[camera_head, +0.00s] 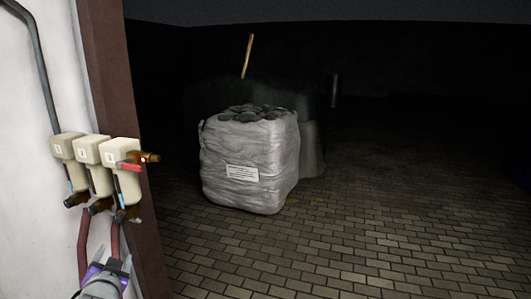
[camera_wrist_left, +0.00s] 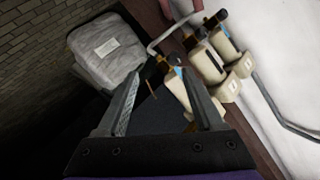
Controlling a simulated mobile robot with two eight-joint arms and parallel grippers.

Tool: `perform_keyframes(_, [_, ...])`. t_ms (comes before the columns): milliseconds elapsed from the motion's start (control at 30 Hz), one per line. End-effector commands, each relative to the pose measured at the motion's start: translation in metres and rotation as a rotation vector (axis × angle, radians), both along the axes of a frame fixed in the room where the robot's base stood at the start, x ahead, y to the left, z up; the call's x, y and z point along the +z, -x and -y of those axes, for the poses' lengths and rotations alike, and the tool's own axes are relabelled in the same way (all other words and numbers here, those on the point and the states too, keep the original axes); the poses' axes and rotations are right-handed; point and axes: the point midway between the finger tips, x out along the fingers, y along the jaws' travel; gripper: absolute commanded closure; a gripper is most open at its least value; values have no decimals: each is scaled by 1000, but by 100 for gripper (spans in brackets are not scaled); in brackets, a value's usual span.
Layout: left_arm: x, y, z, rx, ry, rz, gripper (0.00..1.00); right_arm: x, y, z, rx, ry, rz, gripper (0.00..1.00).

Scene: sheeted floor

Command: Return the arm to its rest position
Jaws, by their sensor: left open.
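My left gripper (camera_head: 113,258) is in the lower left of the head view, below a row of wall-mounted cream units. In the left wrist view the two fingers of my left gripper (camera_wrist_left: 165,95) stand wide apart with nothing held between them. The right gripper is in neither view. The rest position itself is not marked in the frames.
Three cream units (camera_head: 92,152) with brass fittings and red hoses hang on the white wall (camera_head: 30,220) at left, close to my gripper. A brown post (camera_head: 106,75) edges the wall. A wrapped white bulk bag (camera_head: 245,165) stands on the brick floor (camera_head: 400,240), clear at right.

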Motion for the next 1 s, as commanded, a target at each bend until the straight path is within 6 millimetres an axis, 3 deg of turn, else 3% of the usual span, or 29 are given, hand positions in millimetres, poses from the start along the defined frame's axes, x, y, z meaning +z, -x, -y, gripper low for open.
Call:
perform_keyframes(33, [-18, 20, 23, 9, 76, -48, 31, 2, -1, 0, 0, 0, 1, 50])
perform_keyframes(300, [-119, 125, 117, 45, 415, -342, 31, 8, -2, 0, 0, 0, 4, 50])
perform_keyframes(500, [-177, 200, 175, 31, 585, -557, 31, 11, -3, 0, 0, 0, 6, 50])
perform_keyframes(600, [-194, 226, 194, 22, 635, -632, 31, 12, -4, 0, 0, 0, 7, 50])
perform_keyframes(767, [-207, 246, 206, 16, 670, -691, 31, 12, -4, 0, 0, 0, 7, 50])
perform_keyframes(1000, [-208, 248, 207, 17, 673, -697, 31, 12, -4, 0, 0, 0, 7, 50])
